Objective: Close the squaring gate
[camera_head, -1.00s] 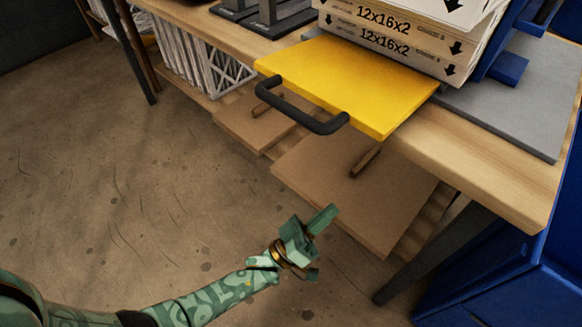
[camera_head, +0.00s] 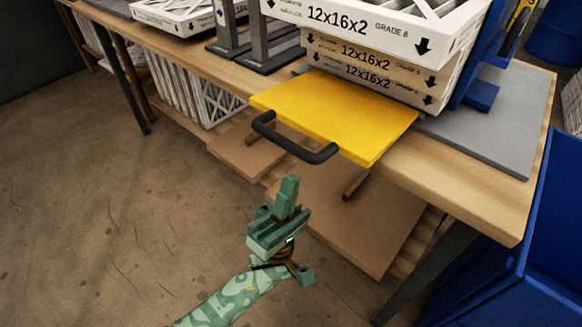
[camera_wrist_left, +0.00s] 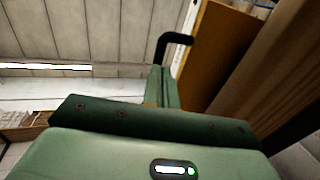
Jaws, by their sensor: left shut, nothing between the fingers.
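The squaring gate is a yellow panel (camera_head: 335,112) with a black bar handle (camera_head: 290,145) along its near edge. It lies flat and sticks out over the front edge of the bench, below a stack of boxed filters (camera_head: 375,65). My left gripper (camera_head: 287,190) is shut and empty, below and in front of the handle, apart from it, with fingers pointing up toward it. In the left wrist view the shut fingers (camera_wrist_left: 160,88) point up at the black handle (camera_wrist_left: 173,45), beside the panel's underside (camera_wrist_left: 215,50). My right gripper is not in view.
The wooden bench (camera_head: 460,190) has a grey mat (camera_head: 490,125) at right and dark metal stands (camera_head: 262,40) at the back. A blue bin (camera_head: 535,240) stands at right. Brown boards (camera_head: 360,215) lie on the shelf below. The floor at left is clear.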

